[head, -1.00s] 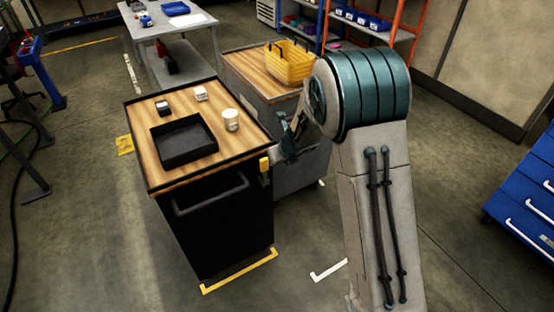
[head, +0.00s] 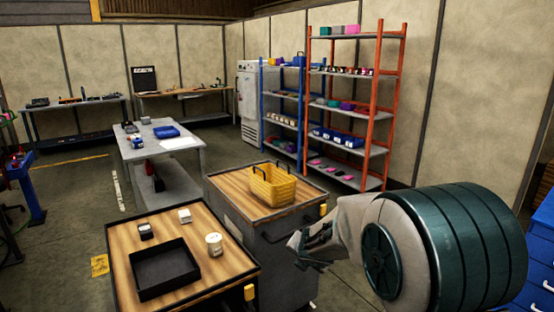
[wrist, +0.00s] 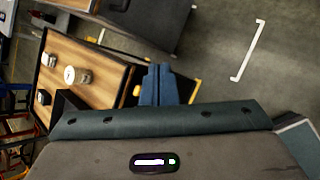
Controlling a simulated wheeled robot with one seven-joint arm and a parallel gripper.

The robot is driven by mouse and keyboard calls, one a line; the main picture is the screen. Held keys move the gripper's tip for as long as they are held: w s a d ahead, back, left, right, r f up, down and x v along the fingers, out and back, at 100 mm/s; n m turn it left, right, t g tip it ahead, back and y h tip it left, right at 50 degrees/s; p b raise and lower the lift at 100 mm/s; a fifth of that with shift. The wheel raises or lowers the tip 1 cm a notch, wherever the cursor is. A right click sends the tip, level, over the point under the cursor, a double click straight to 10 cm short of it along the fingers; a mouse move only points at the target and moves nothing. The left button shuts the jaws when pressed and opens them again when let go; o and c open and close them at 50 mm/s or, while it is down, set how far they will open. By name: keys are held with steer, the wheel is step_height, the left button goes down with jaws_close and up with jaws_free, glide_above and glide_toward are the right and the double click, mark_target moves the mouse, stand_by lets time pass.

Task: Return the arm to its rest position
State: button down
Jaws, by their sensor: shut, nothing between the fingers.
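My arm reaches in from the lower right of the head view. My gripper (head: 300,242) is beside the right side of the front wooden-topped cart (head: 205,290), in front of the second cart (head: 228,190). In the wrist view the blue-grey fingers of my gripper (wrist: 160,82) are together, with nothing seen between them. The wrist view also shows the front cart's top to the left of the fingers.
A black tray (head: 163,270), a white cup (head: 214,244) and two small boxes (head: 145,231) (head: 184,216) stand on the front cart. A yellow basket (head: 273,188) stands on the second cart. Shelves (head: 345,110) are behind; blue drawers (head: 540,250) are at right.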

steer(key=s+d+r+m+g+h, duration=0.25)
steer(key=s+d+r+m, duration=0.35)
steer(key=s+d+m, duration=0.6)
steer(key=s+a+m+g+y, duration=0.1)
steer(key=s+a+m, duration=0.1)
steer(key=s+m, duration=0.6)
steer(key=s+a+m+g+y, duration=0.1)
steer(key=s+a+m+g, duration=0.1)
steer(key=s+m, duration=0.6)
steer(key=s, duration=0.2)
steer(key=shift+s+a+f+m, duration=0.25)
steer(key=shift+s+a+m, duration=0.05)
steer(key=shift+a, duration=0.05)
